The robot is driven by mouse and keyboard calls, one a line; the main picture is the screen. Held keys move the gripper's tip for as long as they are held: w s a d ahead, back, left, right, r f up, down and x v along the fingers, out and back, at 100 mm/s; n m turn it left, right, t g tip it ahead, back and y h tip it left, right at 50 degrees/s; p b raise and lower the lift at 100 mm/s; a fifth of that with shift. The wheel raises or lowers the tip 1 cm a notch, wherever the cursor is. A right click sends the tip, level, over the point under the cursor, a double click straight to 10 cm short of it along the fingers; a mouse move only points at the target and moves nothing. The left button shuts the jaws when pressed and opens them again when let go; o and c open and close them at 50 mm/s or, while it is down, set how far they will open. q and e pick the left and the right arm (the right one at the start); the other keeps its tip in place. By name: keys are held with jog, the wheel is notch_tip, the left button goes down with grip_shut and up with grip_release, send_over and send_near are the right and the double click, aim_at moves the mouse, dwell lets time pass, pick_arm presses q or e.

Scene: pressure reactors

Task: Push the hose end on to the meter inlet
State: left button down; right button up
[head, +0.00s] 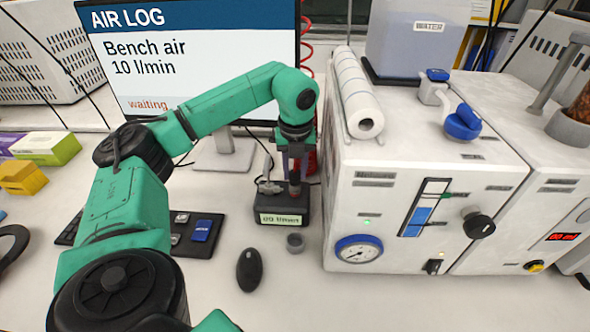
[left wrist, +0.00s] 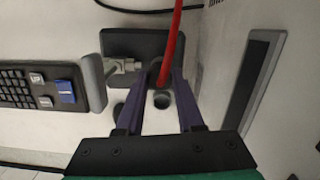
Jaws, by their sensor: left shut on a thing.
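The meter (head: 282,207) is a dark box with a small lit display at its front, standing on the bench; its dark top also shows in the left wrist view (left wrist: 130,42). A pale metal fitting (head: 268,186) is at its left side. My left gripper (head: 295,172) points down over the meter. Its fingers are shut on the dark end of the red hose (left wrist: 172,40), which runs up and away in the left wrist view. The hose end (head: 294,182) is close above the meter's right part. The inlet is hidden behind it, so contact cannot be told. My right gripper is out of view.
A white reactor cabinet (head: 345,205) stands close right of the meter. A small grey cup (head: 295,242) sits in front of it, with a black mouse (head: 249,270) nearer. A keyboard (head: 185,232) is at left, and a monitor (head: 195,60) behind.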

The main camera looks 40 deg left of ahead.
aim_at(295, 172)
pick_arm(q)
jog(key=shift+s+d+f, duration=0.1)
jog(key=shift+s+f, duration=0.05)
jog(key=shift+f, duration=0.15)
jog(key=c, duration=0.5)
grip_release()
jog(key=shift+o, duration=0.2)
jog(key=shift+w, duration=0.2)
jog(key=o, duration=0.5)
jog(key=shift+c, duration=0.2)
jog(key=shift+r, duration=0.1)
notch_tip(295, 172, up, 7)
jog(key=p, duration=0.6)
